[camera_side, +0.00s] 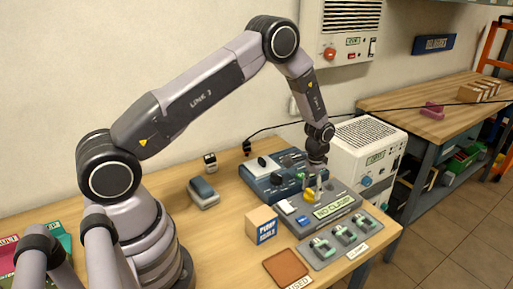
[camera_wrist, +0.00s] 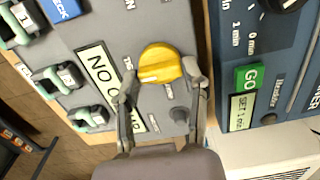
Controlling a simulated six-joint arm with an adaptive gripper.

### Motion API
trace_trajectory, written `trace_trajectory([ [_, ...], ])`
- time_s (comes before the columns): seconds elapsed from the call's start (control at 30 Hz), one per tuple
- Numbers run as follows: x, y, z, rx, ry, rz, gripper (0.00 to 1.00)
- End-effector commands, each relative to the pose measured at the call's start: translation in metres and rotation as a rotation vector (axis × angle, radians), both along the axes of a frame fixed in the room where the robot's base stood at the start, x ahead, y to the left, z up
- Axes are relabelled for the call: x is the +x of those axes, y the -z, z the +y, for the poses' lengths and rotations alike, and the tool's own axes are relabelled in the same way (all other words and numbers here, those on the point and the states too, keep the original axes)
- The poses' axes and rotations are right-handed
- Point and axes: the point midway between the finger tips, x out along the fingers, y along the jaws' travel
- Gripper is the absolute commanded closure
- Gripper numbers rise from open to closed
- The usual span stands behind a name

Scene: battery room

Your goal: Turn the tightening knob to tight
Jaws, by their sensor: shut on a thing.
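The yellow tightening knob (camera_wrist: 160,62) stands on the grey clamp panel (camera_wrist: 92,28), beside a display (camera_wrist: 104,75) reading "NO CLAMP". My gripper (camera_wrist: 161,74) reaches down with one finger on each side of the knob and is shut on it. The knob's raised grip bar runs roughly across the wrist view, between the fingers. Small labels near the knob are too small or covered to read. In the side view the knob (camera_side: 310,196) shows as a small yellow spot under my gripper (camera_side: 317,183), and the panel's display (camera_side: 334,208) also shows.
Several green-handled clamps (camera_side: 321,245) sit on a grey strip in front. A blue instrument with a green GO button (camera_wrist: 248,77) stands close beside the panel. A white box unit (camera_side: 365,150), a "PUMP TOOLS" carton (camera_side: 262,226) and a brown tray (camera_side: 286,267) are nearby.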

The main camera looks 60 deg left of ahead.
Motion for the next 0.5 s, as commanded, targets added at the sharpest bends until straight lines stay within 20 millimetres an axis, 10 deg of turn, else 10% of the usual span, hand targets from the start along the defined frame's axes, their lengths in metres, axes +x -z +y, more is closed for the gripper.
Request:
trace_trajectory([
  [0.17,0.0,0.0,-0.0002,0.0,0.0,0.0,0.93],
  [0.5,0.0,0.0004,-0.0001,0.001,-0.096,0.0,0.93],
])
